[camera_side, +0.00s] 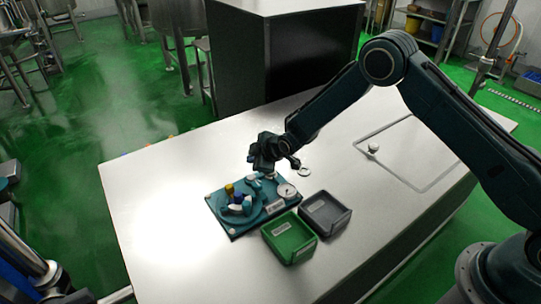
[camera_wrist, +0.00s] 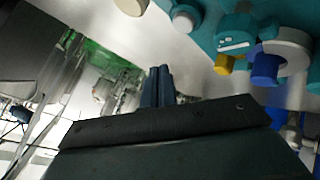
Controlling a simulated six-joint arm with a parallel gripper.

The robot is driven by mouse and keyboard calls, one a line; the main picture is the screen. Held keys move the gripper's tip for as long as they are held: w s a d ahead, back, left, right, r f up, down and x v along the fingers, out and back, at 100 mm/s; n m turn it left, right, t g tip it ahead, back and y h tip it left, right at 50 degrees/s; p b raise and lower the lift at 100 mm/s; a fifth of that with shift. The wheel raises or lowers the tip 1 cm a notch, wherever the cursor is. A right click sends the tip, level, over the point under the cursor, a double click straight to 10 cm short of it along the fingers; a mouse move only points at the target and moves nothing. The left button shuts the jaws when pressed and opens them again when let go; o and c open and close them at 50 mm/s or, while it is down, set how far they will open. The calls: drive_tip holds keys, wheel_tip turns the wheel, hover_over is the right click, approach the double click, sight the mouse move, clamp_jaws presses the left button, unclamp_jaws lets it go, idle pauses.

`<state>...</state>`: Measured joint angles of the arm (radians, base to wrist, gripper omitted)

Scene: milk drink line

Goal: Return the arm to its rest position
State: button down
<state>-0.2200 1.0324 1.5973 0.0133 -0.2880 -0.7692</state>
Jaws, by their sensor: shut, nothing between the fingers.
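My gripper (camera_side: 262,165) hangs at the end of my arm over the far edge of a teal fixture board, above the metal table. In the wrist view its two fingers (camera_wrist: 158,88) are together with nothing between them. The teal board (camera_side: 262,222) lies on the table and carries a round teal holder, a yellow part (camera_side: 229,189), a blue part (camera_side: 238,197), white pieces and a round white dial (camera_side: 287,190). The wrist view shows the yellow part (camera_wrist: 224,64) and blue part (camera_wrist: 265,68) at upper right. My arm reaches in from the right, bent at the elbow.
A green bin (camera_side: 290,240) and a grey bin (camera_side: 325,214) stand right of the board. A small white ring (camera_side: 304,172) lies near my gripper. A rectangular outline with a knob (camera_side: 373,149) is at the right of the table (camera_side: 160,200). The table's left part is clear.

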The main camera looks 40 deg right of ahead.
drive_tip(key=s+d+r+m, duration=0.25)
drive_tip(key=s+r, duration=0.25)
drive_tip(key=r, duration=0.4)
drive_tip(key=s+d+r+m+g+h, duration=0.1)
drive_tip(key=s+d+r, duration=0.3)
drive_tip(key=r, duration=0.5)
drive_tip(key=s+d+r+m, duration=0.2)
drive_tip(key=s+r, duration=0.5)
drive_tip(key=r, duration=0.2)
drive_tip(key=s+d+r+m, duration=0.1)
drive_tip(key=s+m, duration=0.1)
drive_tip(key=s, duration=0.8)
drive_tip(key=s+d+r+m+g, duration=0.1)
drive_tip(key=s+d+r+m, duration=0.1)
drive_tip(key=s, duration=0.8)
drive_tip(key=s+d+r+m+g+h, duration=0.1)
drive_tip(key=s+d+r+m, duration=0.1)
drive_tip(key=s, duration=0.8)
drive_tip(key=shift+d, duration=0.2)
